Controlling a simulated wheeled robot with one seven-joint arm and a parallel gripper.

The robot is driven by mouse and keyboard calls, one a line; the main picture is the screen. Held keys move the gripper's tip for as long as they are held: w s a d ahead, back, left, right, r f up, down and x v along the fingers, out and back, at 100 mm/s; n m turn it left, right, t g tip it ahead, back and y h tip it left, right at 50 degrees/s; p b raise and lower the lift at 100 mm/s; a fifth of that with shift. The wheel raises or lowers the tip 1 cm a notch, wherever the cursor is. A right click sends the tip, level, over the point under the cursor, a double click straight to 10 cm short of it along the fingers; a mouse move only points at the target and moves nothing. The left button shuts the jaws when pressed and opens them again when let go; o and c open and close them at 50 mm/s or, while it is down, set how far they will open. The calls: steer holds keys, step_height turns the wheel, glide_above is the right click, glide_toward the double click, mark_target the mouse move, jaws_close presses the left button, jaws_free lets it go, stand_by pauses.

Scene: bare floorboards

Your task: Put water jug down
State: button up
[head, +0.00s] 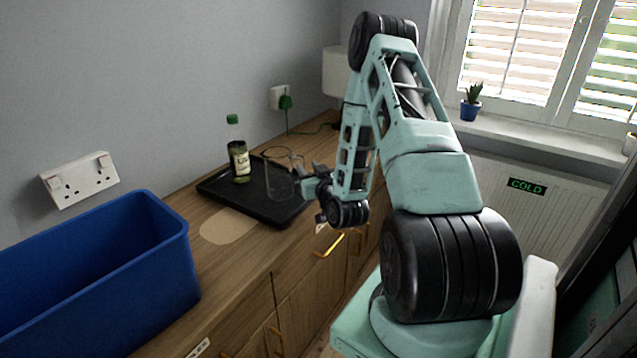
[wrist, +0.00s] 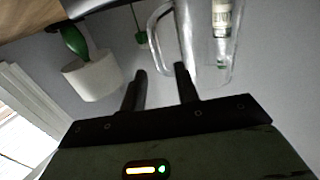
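The clear glass water jug (head: 281,180) appears to stand upright on the black tray (head: 262,214), near its right end. Being transparent, its outline is faint. In the wrist view the jug (wrist: 207,55) is inverted at the top, with its handle just beyond my fingertips. My gripper (head: 303,181) is at the jug's right side, at handle height.
A green-capped bottle (head: 239,160) stands on the tray left of the jug. A round tan mat (head: 228,227) lies in front of the tray. A blue bin (head: 150,260) fills the counter's left. A white lamp (head: 336,72) stands at the far right end.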

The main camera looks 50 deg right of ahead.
steer(key=p+v, duration=0.2)
steer(key=v, duration=0.5)
steer(key=shift+s+a, duration=0.15)
steer(key=shift+s, duration=0.15)
